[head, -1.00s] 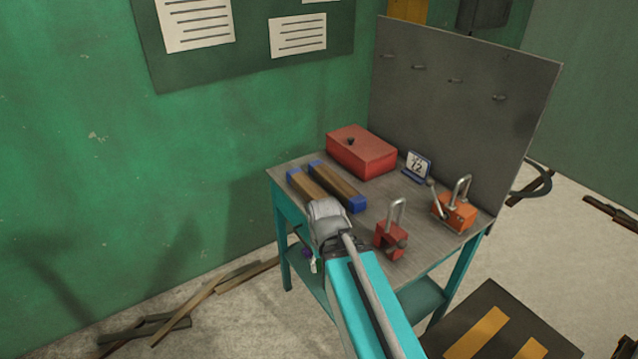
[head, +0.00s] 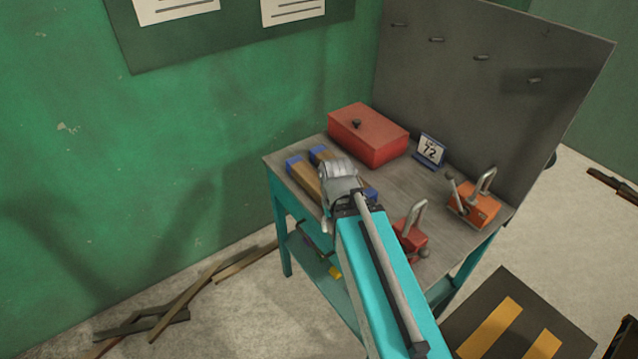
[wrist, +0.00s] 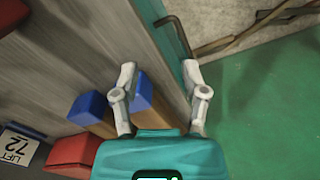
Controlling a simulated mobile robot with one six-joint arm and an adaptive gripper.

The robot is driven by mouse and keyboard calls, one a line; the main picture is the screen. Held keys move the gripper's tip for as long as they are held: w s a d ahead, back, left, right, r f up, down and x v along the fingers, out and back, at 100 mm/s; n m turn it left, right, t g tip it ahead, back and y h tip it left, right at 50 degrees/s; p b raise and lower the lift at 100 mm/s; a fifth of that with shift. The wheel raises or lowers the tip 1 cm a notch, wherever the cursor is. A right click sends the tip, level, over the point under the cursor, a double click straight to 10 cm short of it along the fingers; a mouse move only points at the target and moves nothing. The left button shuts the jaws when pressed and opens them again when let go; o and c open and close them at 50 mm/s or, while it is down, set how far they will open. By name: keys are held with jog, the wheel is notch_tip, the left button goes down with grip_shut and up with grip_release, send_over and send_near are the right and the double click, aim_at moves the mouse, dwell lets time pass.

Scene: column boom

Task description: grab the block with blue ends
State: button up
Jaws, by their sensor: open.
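Two wooden blocks with blue ends lie side by side on the bench. In the head view the left block (head: 304,180) shows its far blue end and wood; its near end is hidden. The right block (head: 319,153) is partly covered by my gripper (head: 338,182). In the wrist view one blue end (wrist: 146,94) shows between the fingers, nearer the left finger, with its wood mostly hidden. The other block's blue end (wrist: 88,106) lies outside the left finger. My gripper (wrist: 160,70) is open and empty; I cannot tell its exact height above the blocks.
A grey backboard (head: 470,100) rises behind. The green wall (head: 180,150) is at left.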

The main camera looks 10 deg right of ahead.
aim_at(317, 181)
jog(key=shift+a, duration=0.1)
jog(key=o, duration=0.3)
jog(key=shift+w, duration=0.15)
jog(key=shift+o, duration=1.1)
jog(key=shift+w+r, duration=0.2)
jog(key=shift+w, duration=0.15)
jog(key=shift+o, duration=0.4)
jog(key=w+r+n+p, duration=0.2)
jog(key=w+r+p, duration=0.2)
jog(key=w, duration=0.6)
jog(key=w+r+n+p, duration=0.2)
jog(key=w+r+p, duration=0.2)
jog(key=w, duration=0.5)
jog(key=shift+w+r+n+p, duration=0.3)
jog(key=shift+w+r+p, duration=0.1)
jog(key=shift+p, duration=0.2)
jog(key=shift+s, duration=0.1)
jog(key=shift+f, duration=0.2)
notch_tip(317, 181, down, 8)
jog(key=b, duration=0.8)
jog(key=shift+f+b, duration=0.15)
jog(key=shift+b, duration=0.2)
